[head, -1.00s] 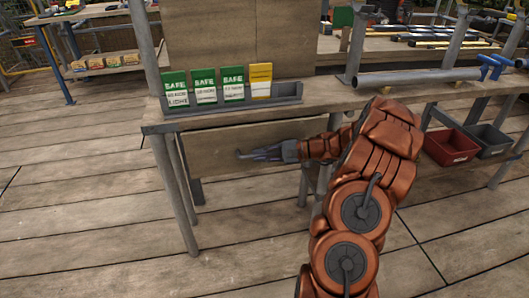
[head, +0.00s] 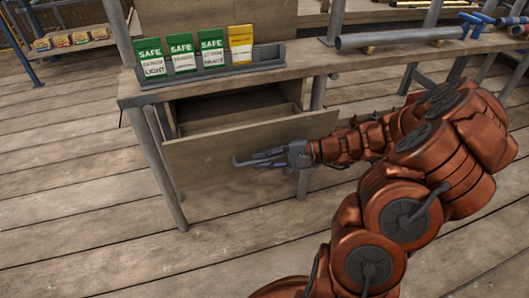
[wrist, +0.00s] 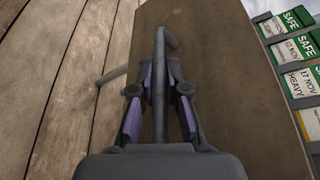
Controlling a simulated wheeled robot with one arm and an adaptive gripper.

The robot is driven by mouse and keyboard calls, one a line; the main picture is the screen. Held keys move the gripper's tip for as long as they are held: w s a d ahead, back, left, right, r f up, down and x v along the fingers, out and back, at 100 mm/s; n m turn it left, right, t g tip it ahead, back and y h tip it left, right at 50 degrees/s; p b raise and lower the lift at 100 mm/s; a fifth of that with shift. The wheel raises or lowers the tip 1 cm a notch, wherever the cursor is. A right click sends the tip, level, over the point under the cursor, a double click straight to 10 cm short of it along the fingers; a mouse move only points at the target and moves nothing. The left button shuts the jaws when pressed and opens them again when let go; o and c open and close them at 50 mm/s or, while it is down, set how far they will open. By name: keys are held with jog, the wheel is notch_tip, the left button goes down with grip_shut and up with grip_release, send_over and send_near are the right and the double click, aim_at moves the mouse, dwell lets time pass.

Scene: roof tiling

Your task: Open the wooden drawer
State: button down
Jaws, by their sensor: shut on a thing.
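The wooden drawer (head: 235,152) is under the workbench and stands partly open. Its front panel is pulled out from the bench, and its inside (head: 245,106) shows as a dark gap above the panel. My gripper (head: 262,160) is at the middle of the drawer front, shut on the drawer's grey bar handle (head: 240,162). In the wrist view the handle (wrist: 159,90) runs between the two fingers, with the wooden front panel (wrist: 215,90) behind it. The inside is partly hidden by the front panel.
The bench top (head: 345,75) carries a grey rack (head: 215,72) with green and yellow SAFE tags, and a grey pipe (head: 400,37). A bench leg (head: 160,165) stands left of the drawer. The plank floor (head: 90,220) in front is clear.

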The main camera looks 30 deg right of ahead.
jog(key=shift+s, duration=0.3)
jog(key=c, duration=1.4)
grip_release()
jog(key=shift+c, duration=0.2)
jog(key=shift+d, duration=0.1)
jog(key=v, duration=1.1)
jog(key=shift+s+d+r, duration=0.15)
jog(key=shift+d+r, duration=0.05)
jog(key=shift+d, duration=0.15)
jog(key=shift+a, duration=0.1)
